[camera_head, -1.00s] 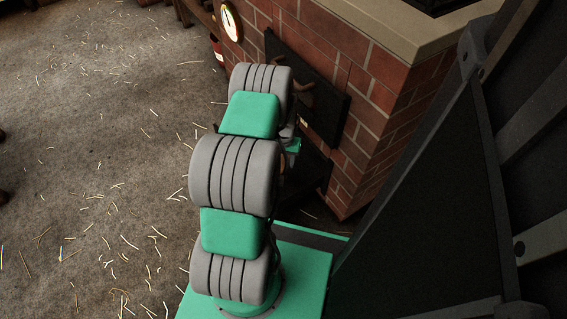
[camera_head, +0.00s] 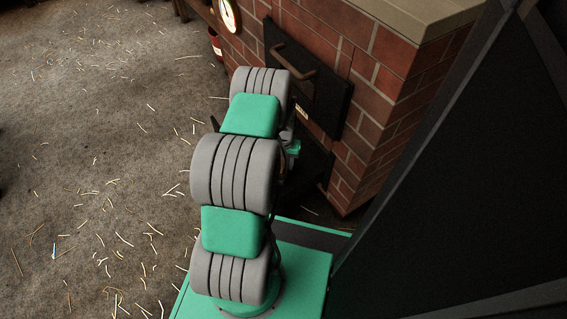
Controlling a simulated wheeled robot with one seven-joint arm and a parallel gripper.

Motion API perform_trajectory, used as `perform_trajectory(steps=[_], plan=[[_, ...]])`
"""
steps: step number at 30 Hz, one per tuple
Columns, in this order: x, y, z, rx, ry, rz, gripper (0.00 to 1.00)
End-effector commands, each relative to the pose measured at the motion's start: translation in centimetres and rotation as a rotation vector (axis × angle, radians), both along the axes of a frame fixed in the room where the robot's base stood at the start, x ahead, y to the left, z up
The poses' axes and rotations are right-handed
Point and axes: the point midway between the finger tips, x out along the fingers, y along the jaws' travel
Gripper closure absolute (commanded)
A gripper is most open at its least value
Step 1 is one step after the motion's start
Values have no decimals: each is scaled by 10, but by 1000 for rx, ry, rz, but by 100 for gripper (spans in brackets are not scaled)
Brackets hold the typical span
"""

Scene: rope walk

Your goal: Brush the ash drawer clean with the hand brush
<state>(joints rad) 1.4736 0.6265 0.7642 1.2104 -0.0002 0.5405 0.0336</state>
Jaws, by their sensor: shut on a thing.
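A dark shape (camera_head: 312,165) juts from the brick oven low down, under its door; it looks like the ash drawer, partly hidden behind my arm. Its inside and any ash cannot be made out. My grey and green arm rises in the middle of the view and reaches toward the oven. A small green part of my arm's far end shows beside the dark shape. My gripper's fingers are hidden behind the arm, and the hand brush cannot be seen.
The brick oven (camera_head: 380,105) has a black door (camera_head: 330,95) with a bar handle and a pale top. A round dial (camera_head: 228,14) and a red extinguisher (camera_head: 215,46) are at its left. Straw bits litter the open floor at left. A dark framed panel (camera_head: 470,190) stands close at right.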

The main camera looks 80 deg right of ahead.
Motion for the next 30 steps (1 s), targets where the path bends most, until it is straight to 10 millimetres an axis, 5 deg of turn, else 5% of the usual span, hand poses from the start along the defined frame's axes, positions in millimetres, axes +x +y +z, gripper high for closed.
perform_trajectory(steps=[30], plan=[[0,0,-19,0,0,0,89]])
